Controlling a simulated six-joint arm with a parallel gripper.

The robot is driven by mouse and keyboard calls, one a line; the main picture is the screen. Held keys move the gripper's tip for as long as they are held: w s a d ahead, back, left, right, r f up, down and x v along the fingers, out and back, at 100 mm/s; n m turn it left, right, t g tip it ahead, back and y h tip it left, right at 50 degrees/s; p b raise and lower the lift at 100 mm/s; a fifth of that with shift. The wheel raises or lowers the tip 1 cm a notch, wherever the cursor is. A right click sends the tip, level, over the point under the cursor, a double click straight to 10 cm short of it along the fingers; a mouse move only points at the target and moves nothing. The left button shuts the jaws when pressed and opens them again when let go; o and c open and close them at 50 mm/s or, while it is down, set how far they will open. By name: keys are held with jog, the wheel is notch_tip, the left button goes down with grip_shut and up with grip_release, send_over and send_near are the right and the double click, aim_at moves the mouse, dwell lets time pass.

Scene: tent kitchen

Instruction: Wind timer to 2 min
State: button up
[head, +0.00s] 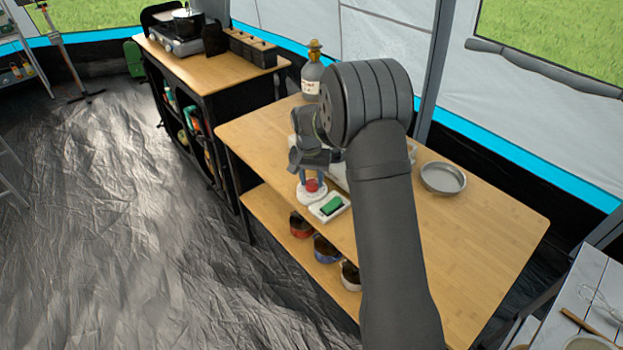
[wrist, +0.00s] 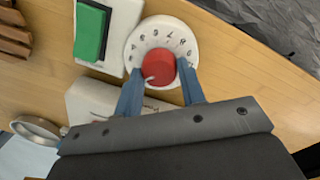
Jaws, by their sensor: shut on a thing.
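The timer (wrist: 133,42) is a white round dial with dark numbers and a red knob (wrist: 158,67) at its centre. It lies on the wooden table, and its white rim also shows in the head view (head: 312,196). My gripper (wrist: 160,84) is over the dial, with its two blue fingers shut on the red knob, one on each side. In the head view my gripper (head: 312,180) reaches down onto the timer from above. A pale pointer mark shows at the knob's lower left edge. The fingers hide the dial's lower part, so I cannot read the setting.
A green block on a white base (head: 331,207) sits right beside the timer. A round metal pan (head: 443,178) and a gas bottle (head: 312,78) stand on the table (head: 480,240). Several bowls are on the shelf below. The table's right part is clear.

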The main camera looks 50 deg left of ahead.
aim_at(309, 181)
jog(key=shift+m, duration=0.9)
jog(key=shift+r, duration=0.1)
jog(key=o, duration=1)
jog(key=r, duration=1.1)
jog(key=a+r, duration=0.1)
jog(key=r, duration=0.5)
jog(key=shift+s+r, duration=0.15)
jog(key=shift+s, duration=0.05)
